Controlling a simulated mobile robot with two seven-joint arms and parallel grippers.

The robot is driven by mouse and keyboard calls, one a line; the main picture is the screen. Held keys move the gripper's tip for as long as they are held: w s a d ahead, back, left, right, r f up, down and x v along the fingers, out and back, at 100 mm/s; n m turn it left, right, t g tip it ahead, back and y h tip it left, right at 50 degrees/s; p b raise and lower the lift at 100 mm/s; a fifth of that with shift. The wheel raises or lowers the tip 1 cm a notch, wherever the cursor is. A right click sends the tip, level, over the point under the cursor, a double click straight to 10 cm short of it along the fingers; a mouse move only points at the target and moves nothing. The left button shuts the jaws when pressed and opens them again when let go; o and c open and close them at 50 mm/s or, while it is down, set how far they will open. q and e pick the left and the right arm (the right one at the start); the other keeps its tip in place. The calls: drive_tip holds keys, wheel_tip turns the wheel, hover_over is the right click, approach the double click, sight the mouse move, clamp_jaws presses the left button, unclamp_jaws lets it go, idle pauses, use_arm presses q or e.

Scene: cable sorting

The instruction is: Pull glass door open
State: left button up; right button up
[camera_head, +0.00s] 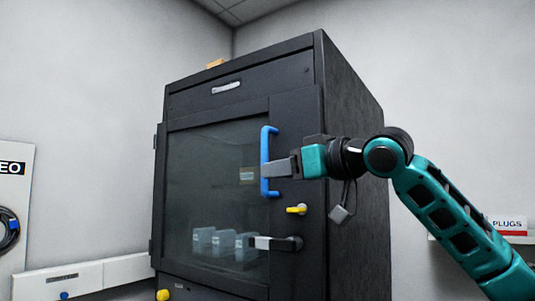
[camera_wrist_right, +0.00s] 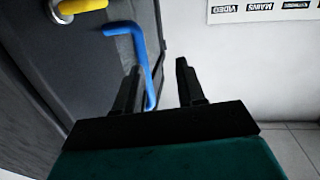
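The dark cabinet (camera_head: 345,110) stands in the middle of the head view. Its glass door (camera_head: 205,165) looks closed there, with hinges at the left. A blue upright bar handle (camera_head: 265,150) is on the door's right side. My right gripper (camera_head: 276,170) is at the handle's lower half, reaching in from the right. In the right wrist view its two fingers (camera_wrist_right: 158,80) are apart, and the blue handle (camera_wrist_right: 147,70) appears between them, nearer the left finger. Contact cannot be told. My left gripper is not in view.
A yellow key-like knob (camera_head: 297,209) and a grey lever (camera_head: 275,243) sit below the handle. Several clear bins (camera_head: 222,242) show behind the glass. A shelf labelled PLUGS (camera_head: 507,225) is at the right. A cable panel (camera_head: 14,220) is at the left.

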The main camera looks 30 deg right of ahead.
sight(267, 147)
drive_tip(key=s+d+r+m+t, duration=0.1)
drive_tip(key=s+d+r, duration=0.2)
drive_tip(key=s+r, duration=0.2)
drive_tip(key=shift+h, duration=0.3)
drive_tip(key=w, duration=0.3)
drive_tip(key=w+a+p, duration=0.1)
drive_tip(key=w, duration=0.3)
drive_tip(key=w+p, duration=0.1)
drive_tip(key=w, duration=0.3)
drive_tip(key=shift+w+a+r, duration=0.1)
drive_tip(key=shift+w+a, duration=0.15)
drive_tip(key=shift+a, duration=0.1)
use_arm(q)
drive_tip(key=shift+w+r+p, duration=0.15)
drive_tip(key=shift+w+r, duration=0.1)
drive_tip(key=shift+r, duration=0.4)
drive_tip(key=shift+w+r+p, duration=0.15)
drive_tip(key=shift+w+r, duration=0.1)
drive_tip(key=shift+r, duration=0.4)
use_arm(e)
drive_tip(key=shift+w+a, duration=0.1)
drive_tip(key=shift+w, duration=0.55)
drive_tip(key=shift+c, duration=0.4)
clamp_jaws()
